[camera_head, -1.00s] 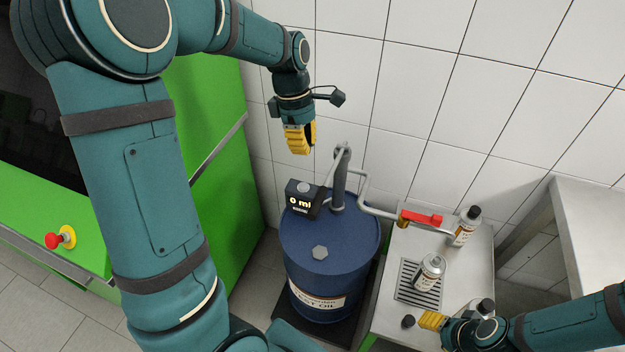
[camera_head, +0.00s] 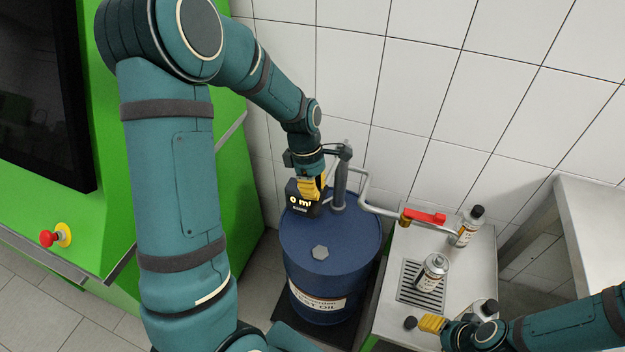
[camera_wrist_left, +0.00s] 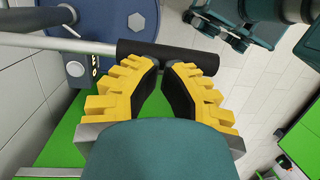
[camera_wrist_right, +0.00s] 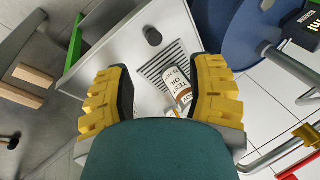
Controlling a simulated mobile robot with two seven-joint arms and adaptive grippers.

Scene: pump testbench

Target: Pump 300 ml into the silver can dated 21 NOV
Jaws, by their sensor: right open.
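The pump display (camera_head: 299,200) reads 0 ml on the blue drum (camera_head: 330,262). My left gripper (camera_head: 313,190) is at the pump; in the left wrist view its fingertips (camera_wrist_left: 166,68) are partly apart at the black handle bar (camera_wrist_left: 165,50), with nothing visibly clamped. A silver can (camera_head: 432,271) stands upright on the drip grate (camera_head: 420,298). A second, black-capped can (camera_head: 468,226) stands behind it, and a third can (camera_head: 487,308) is partly hidden by my right arm. No date is readable. My right gripper (camera_head: 430,323) is open and empty near the bench front; the grate can (camera_wrist_right: 180,88) shows beyond its fingers.
A pipe (camera_head: 385,212) with a red valve lever (camera_head: 425,217) runs from the pump over the metal bench (camera_head: 385,312). A loose black cap (camera_head: 410,322) lies beside my right gripper. A green machine with a red button (camera_head: 47,239) stands left.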

